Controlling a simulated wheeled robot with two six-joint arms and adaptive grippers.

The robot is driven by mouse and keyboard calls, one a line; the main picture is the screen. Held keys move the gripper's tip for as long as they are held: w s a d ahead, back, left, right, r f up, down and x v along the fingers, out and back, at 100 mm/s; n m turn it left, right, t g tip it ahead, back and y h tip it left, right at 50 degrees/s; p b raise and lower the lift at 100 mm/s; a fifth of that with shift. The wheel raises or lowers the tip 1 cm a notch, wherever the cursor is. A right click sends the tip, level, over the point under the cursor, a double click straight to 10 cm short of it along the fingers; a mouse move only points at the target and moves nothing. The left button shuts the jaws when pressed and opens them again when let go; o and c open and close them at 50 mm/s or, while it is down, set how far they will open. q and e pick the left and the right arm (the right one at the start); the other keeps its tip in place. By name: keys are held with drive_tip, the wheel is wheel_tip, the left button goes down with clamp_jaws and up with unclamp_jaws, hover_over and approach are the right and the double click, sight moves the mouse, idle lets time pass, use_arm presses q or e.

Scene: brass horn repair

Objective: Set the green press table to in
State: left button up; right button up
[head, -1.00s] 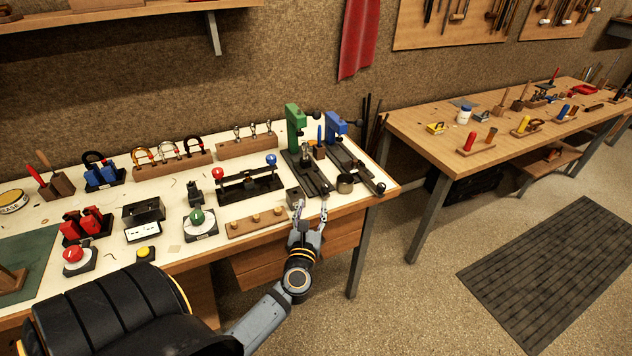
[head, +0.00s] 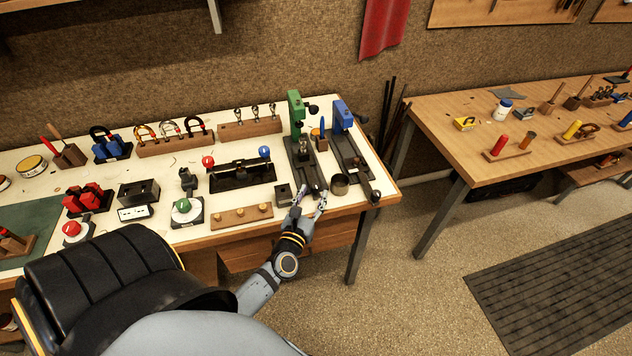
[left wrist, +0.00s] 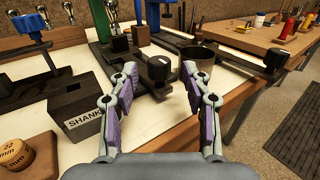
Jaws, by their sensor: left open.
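The green press (head: 296,112) stands upright near the bench's right end. Its dark table slide (head: 303,172) runs toward the front edge and ends in a black knob (head: 315,190). My left gripper (head: 310,199) is at the bench's front edge, reaching toward that knob, with fingers spread. In the left wrist view the black knob (left wrist: 160,69) sits just beyond and between the open fingertips (left wrist: 157,78). I cannot tell whether a finger touches it. My right gripper is not in view.
The blue press (head: 343,115) stands close on the right, with its own knob (head: 375,196). A dark cup (head: 340,184) stands between the slides. A box marked SHANK (left wrist: 83,112) is left of the gripper. A wooden strip with pegs (head: 241,216) lies farther left.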

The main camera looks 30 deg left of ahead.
sight(314, 190)
use_arm(q)
drive_tip(key=x, duration=0.2)
drive_tip(key=shift+w+a, duration=0.1)
drive_tip(key=shift+w, duration=0.3)
drive_tip(key=shift+w+a, duration=0.1)
drive_tip(key=shift+w, duration=0.3)
drive_tip(key=shift+c, duration=0.4)
clamp_jaws()
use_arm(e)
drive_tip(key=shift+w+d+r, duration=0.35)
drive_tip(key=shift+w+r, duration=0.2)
